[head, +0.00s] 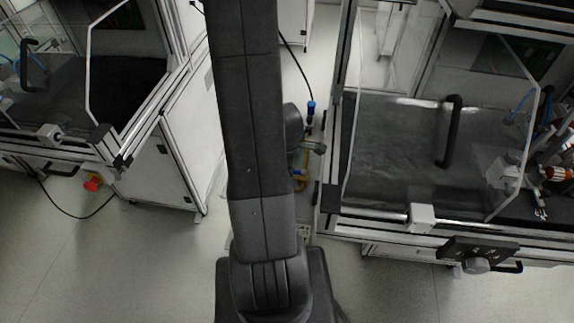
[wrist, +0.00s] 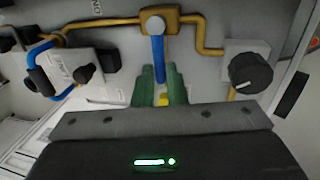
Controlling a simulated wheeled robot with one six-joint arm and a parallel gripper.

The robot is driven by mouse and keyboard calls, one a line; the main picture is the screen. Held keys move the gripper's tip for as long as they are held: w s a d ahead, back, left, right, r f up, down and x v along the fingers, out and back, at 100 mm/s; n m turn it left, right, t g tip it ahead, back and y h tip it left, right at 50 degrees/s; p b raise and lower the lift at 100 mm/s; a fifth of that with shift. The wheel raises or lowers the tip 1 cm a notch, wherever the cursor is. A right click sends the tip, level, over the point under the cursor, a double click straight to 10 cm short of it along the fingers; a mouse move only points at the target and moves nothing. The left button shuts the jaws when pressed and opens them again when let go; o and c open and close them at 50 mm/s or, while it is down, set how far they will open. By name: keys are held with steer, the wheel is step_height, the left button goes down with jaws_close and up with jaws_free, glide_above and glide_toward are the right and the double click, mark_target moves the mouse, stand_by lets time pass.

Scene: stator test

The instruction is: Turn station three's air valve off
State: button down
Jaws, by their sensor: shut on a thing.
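The air valve shows in the wrist view as a brass body (wrist: 172,20) with a round grey cap and a blue lever (wrist: 158,50). The lever points down in the picture, crossways to the brass pipe that runs left and right of the valve. My gripper (wrist: 160,72) has green fingers, one on each side of the lever's lower end, and is shut on it. A small yellow patch shows between the fingers below the lever. In the head view my arm hides the gripper and the valve. I cannot read a station number.
A black round knob (wrist: 250,72) sits right of the valve. A white unit (wrist: 75,72) with black fittings and a blue hose (wrist: 42,50) is at left. In the head view, glazed work cells stand left (head: 160,165) and right (head: 421,217), with open floor (head: 150,260) at lower left.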

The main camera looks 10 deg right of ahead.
steer(key=c, duration=1.5)
jaws_free()
steer(key=s+r+p, duration=0.1)
steer(key=r, duration=0.3)
steer(key=r+p, duration=0.1)
steer(key=r, duration=0.4)
steer(key=s+r+p, duration=0.1)
steer(key=r, duration=0.3)
steer(key=shift+s+a+r+p, duration=0.3)
steer(key=shift+s+a+p, duration=0.05)
steer(key=shift+f, duration=0.15)
steer(key=w+f+b, duration=0.1)
steer(key=f, duration=0.3)
steer(key=f+b, duration=0.1)
steer(key=f, duration=0.4)
steer(key=w+f+b, duration=0.1)
steer(key=f, duration=0.3)
steer(key=shift+w+d+f+b, duration=0.15)
steer(key=shift+w+d+b, duration=0.15)
steer(key=shift+d+b, duration=0.1)
